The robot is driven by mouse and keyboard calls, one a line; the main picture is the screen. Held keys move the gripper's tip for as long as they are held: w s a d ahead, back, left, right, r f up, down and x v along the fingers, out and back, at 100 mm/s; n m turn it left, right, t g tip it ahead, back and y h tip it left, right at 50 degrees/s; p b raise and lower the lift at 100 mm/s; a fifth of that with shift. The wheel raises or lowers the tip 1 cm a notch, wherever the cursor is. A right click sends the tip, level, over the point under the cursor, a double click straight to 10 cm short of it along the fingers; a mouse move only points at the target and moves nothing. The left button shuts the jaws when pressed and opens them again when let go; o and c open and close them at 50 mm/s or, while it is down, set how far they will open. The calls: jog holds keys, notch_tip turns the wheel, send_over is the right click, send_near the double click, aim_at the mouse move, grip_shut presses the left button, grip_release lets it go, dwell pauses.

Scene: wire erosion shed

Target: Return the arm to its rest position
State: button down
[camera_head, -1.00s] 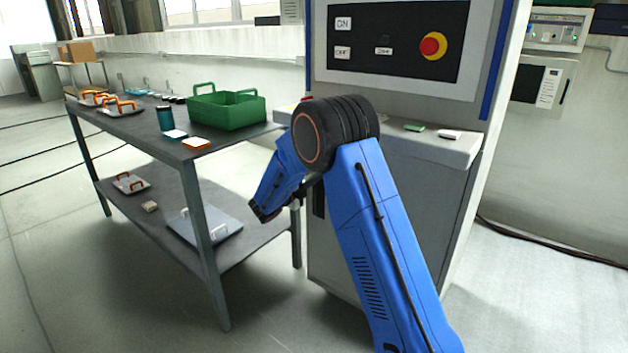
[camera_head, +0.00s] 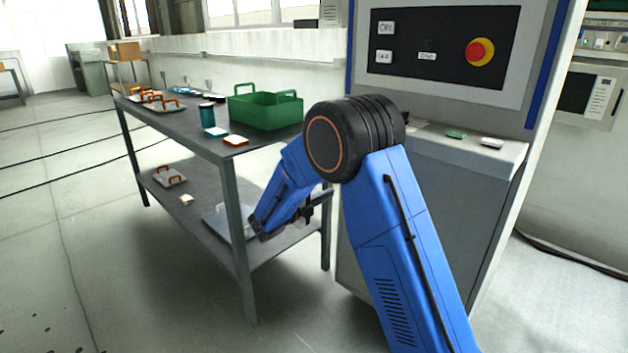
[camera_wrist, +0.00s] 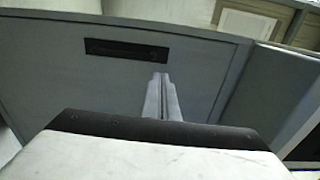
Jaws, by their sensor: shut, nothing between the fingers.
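My arm, blue with a black elbow joint, rises from the lower right of the head view and bends down at the elbow. Its forearm slopes down and left to the wrist, beside the table's right end. My gripper (camera_wrist: 160,82) is shut and empty in the wrist view, its narrow grey fingers pointing toward a grey panel with a dark slot (camera_wrist: 127,50). In the head view the gripper is small, dark and partly hidden near the cabinet's lower left side.
A two-level metal table (camera_head: 180,131) stands left, with a green crate (camera_head: 265,110), a teal cup (camera_head: 207,115) and several handled plates on it. The control cabinet (camera_head: 420,220), with a red and yellow button (camera_head: 480,52), stands close behind my arm. The floor (camera_head: 60,240) at left is open.

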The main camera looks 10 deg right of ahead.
jog(key=s+d+r+m+g+y, duration=0.25)
jog(key=s+d+m, duration=0.25)
jog(key=s+m, duration=0.3)
jog(key=s+d+r+m+g+y, duration=0.1)
jog(key=s+d+r+m+g, duration=0.15)
jog(key=s+d+m, duration=0.45)
jog(key=s+d+r+m+g+y, duration=0.1)
jog(key=s+d+r+m+g, duration=0.25)
jog(key=s, duration=0.75)
jog(key=s+a+f+m+t+y, duration=0.1)
jog(key=s+a+m+y, duration=0.1)
jog(key=s+m, duration=0.6)
jog(key=s+a+f+m+t+y, duration=0.1)
jog(key=s+a+m+y, duration=0.2)
jog(key=s+m+y, duration=0.2)
jog(key=s+a+f+m+t+y, duration=0.1)
jog(key=s+a+m+y, duration=0.1)
jog(key=s+m, duration=0.9)
jog(key=shift+s+a+f+y, duration=0.2)
jog(key=shift+s+a+y, duration=0.1)
jog(key=shift+s+y, duration=0.45)
jog(key=shift+s, duration=0.15)
